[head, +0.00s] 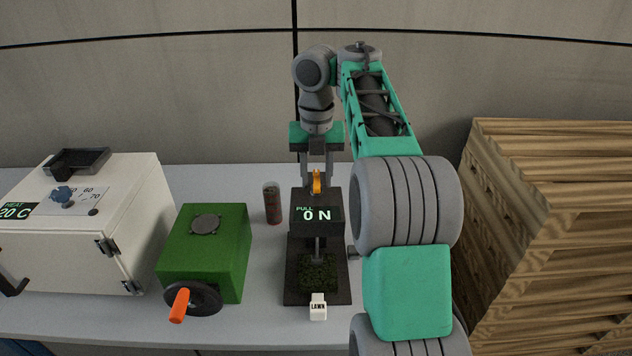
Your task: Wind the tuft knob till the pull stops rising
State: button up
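The pull tester is a dark stand with a block on top, whose display (317,214) reads PULL 0 N. An orange tuft knob (317,183) stands upright on top of the block, seen narrow, nearly edge-on. Below the block, a thin rod reaches down to a green turf piece (318,273) on the dark base (292,296). My gripper (317,178) points down over the block, its fingers apart on either side of the knob. A gap seems to show on each side, so the fingers do not look closed on it. The fingertips are partly hidden behind the block.
A white LAWN tag (318,308) stands before the tester. Left are a reddish-brown cylinder (272,205), a green box (205,255) with an orange-handled crank and a white heater (90,225) reading 20 C. Wooden pallets (545,230) stand right. Bare table lies behind the green box.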

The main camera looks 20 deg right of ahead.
grip_shut()
dwell(0.3)
